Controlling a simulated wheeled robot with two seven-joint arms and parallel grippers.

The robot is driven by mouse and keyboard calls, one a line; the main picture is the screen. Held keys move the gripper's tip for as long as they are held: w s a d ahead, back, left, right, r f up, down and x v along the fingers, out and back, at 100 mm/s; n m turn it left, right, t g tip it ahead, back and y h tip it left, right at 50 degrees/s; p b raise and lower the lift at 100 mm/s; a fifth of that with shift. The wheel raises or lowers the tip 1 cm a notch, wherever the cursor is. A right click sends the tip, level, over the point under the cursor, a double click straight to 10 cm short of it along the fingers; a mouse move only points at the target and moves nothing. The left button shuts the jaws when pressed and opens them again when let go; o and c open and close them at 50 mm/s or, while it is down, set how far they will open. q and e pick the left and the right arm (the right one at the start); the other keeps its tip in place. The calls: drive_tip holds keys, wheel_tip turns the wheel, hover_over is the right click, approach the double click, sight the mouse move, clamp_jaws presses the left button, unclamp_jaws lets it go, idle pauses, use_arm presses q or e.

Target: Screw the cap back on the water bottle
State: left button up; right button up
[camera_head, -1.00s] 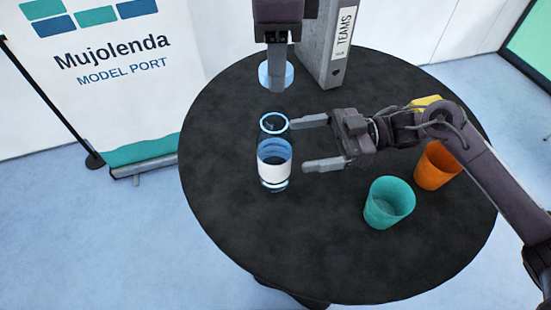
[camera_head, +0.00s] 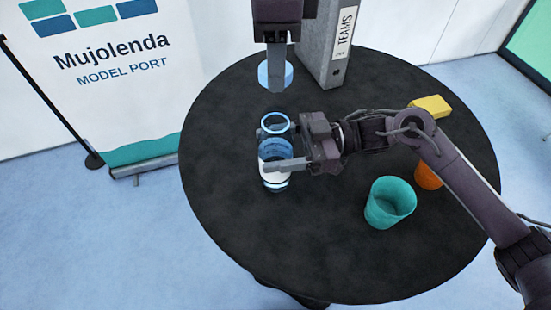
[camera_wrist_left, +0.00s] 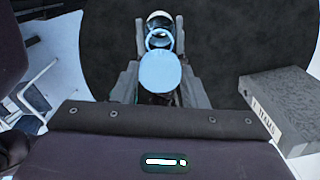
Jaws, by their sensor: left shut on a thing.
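The water bottle (camera_head: 276,183), clear blue with a white band, stands upright on the table with its round open mouth at the top. My right gripper (camera_head: 264,149) has one finger on the near side of the bottle and one on the far side. Whether both fingers press on it cannot be told. My left gripper (camera_head: 276,80) is shut on the light blue cap (camera_head: 264,75), held behind the bottle and apart from it. In the left wrist view the cap (camera_wrist_left: 160,71) sits between the fingers, with the bottle (camera_wrist_left: 159,20) beyond it.
A teal cup (camera_head: 390,204) and an orange cup (camera_head: 428,177), partly hidden by my right arm, stand on the right of the round black table (camera_head: 225,215). A yellow block (camera_head: 431,106) lies farther back. A grey binder (camera_head: 318,60) stands at the back. The table's left side is clear.

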drive_tip(key=c, duration=1)
use_arm(q)
drive_tip(key=shift+f, duration=2.5)
use_arm(e)
drive_tip(key=shift+o, duration=0.2)
use_arm(q)
drive_tip(key=shift+f, duration=0.9)
drive_tip(key=shift+f, duration=0.6)
